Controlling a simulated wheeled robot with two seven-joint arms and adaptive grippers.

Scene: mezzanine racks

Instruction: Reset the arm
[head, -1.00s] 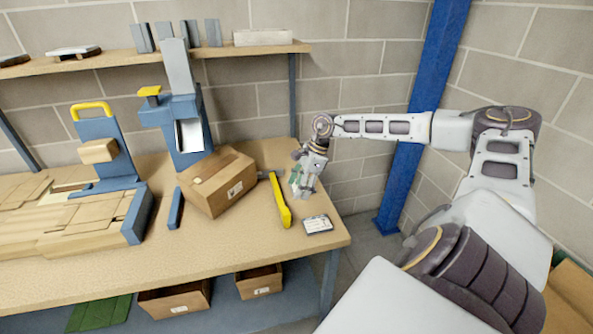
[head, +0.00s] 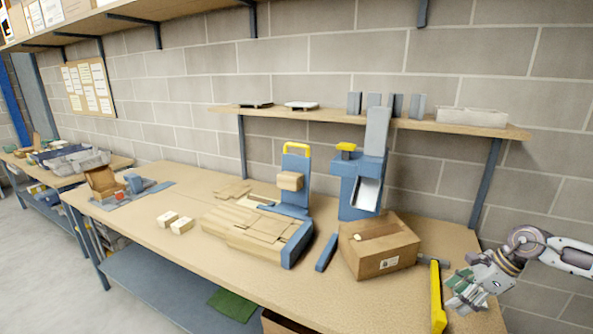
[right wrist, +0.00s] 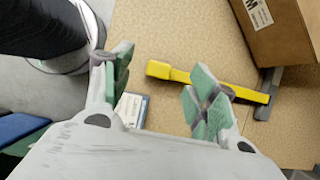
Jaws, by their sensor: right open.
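My right gripper (head: 468,290) is at the right end of the workbench (head: 345,300) in the head view, above the bench top. In the right wrist view its green-padded fingers (right wrist: 160,92) are spread apart with nothing between them. A yellow-handled tool (head: 437,298) lies on the bench just left of the gripper; it also shows ahead of the fingers in the right wrist view (right wrist: 210,84). My left gripper is not in view.
A cardboard box (head: 378,252) stands left of the tool, with a blue machine (head: 357,188) behind it. Flat wooden pieces (head: 250,228) lie farther left. A small card-like item (right wrist: 131,110) lies below the fingers. A wall shelf (head: 380,118) runs above.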

